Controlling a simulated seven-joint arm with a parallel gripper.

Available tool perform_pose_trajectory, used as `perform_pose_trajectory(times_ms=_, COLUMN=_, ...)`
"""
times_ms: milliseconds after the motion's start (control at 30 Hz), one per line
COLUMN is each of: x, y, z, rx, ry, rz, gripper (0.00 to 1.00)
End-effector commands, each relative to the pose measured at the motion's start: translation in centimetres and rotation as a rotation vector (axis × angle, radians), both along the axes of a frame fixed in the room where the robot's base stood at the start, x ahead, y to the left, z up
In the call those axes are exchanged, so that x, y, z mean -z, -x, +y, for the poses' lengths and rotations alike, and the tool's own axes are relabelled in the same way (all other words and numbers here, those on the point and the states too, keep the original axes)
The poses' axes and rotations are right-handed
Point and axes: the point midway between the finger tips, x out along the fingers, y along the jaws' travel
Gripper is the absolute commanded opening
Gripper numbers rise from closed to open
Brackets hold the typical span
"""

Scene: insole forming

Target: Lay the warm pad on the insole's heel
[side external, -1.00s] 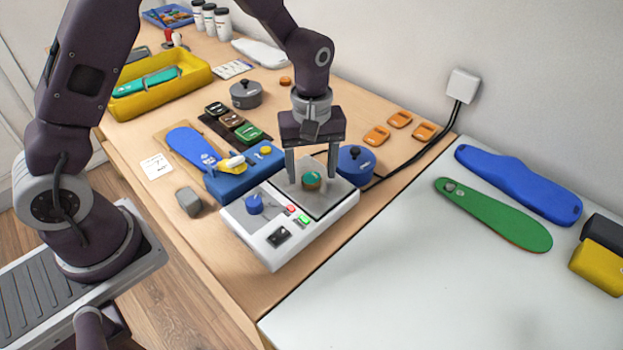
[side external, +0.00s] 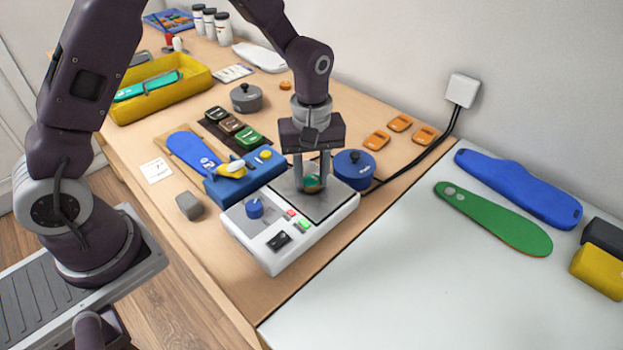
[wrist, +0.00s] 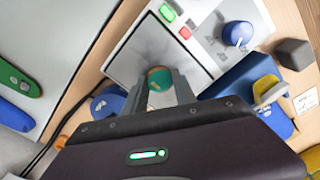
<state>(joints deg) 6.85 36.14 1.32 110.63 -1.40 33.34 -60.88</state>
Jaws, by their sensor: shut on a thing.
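The warm pad is a small round piece, green on top with an orange-brown edge (side external: 312,183). It is on the grey plate of the white heater (side external: 290,238). My gripper (side external: 312,185) is shut on the pad, one finger on each side. The wrist view shows the pad (wrist: 160,79) between the fingertips. I cannot tell whether it still touches the plate. The blue insole (side external: 193,148) lies on a board left of the heater, its near end by a blue block (side external: 245,178) with a yellow clamp (side external: 233,168). The clamp partly hides that end.
A blue round pot (side external: 354,168) stands close behind the heater. A grey block (side external: 189,206) stands left of it. Green, tan and black pads (side external: 249,136) lie in a dark holder. A white surface with green (side external: 495,218) and blue insoles (side external: 520,187) is at right.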

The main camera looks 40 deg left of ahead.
Motion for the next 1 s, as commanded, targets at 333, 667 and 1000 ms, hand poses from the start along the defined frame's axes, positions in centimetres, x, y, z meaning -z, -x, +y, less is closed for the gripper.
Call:
perform_pose_trajectory(times_ms=333, x=-8.0, y=-0.1, z=0.0, rx=0.000, ry=0.000, rz=-0.006, gripper=0.00)
perform_pose_trajectory(times_ms=667, x=-10.1, y=0.8, z=8.3, rx=-0.222, ry=-0.003, rz=-0.002, gripper=0.00)
perform_pose_trajectory(times_ms=1000, x=-10.5, y=7.9, z=22.6, rx=-0.689, ry=-0.002, rz=-0.001, gripper=0.00)
